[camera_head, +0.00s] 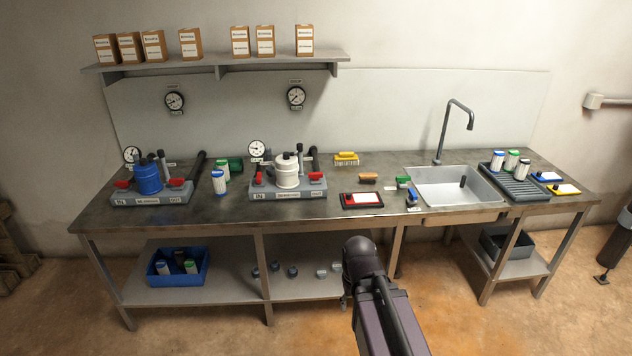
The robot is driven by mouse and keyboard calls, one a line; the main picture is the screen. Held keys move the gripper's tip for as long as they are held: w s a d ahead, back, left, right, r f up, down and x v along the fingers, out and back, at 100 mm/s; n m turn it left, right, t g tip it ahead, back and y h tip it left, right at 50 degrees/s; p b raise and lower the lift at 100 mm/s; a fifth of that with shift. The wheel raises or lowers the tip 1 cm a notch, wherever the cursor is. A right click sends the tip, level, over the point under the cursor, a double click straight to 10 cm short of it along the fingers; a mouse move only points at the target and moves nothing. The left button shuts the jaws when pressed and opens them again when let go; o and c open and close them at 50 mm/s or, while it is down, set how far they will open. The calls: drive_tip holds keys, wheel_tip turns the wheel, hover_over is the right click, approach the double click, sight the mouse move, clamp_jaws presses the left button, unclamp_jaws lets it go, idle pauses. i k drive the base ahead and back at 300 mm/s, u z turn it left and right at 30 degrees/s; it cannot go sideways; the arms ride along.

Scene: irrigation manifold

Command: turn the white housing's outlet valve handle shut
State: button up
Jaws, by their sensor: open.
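The white housing (287,171) stands upright on a grey base (287,194) near the middle of the bench. A red handle (316,176) is at its right, above a small label that seems to read OUT. Another red handle (257,179) is at its left. Both look roughly level, but their exact angle to the pipe is too small to tell. My arm (385,311) rises from the bottom, right of centre, in front of the bench and well short of the housing. My gripper's fingers cannot be made out.
A similar blue housing (147,178) with red handles stands at the left. A filter cartridge (219,182) stands between the housings. Gauges (297,96) hang behind. The sink (455,187) is farther right.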

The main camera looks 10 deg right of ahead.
sight(315, 176)
drive_tip(key=k, duration=0.7)
drive_tip(key=z, duration=0.6)
drive_tip(key=i, duration=2.4)
drive_tip(key=u, duration=0.6)
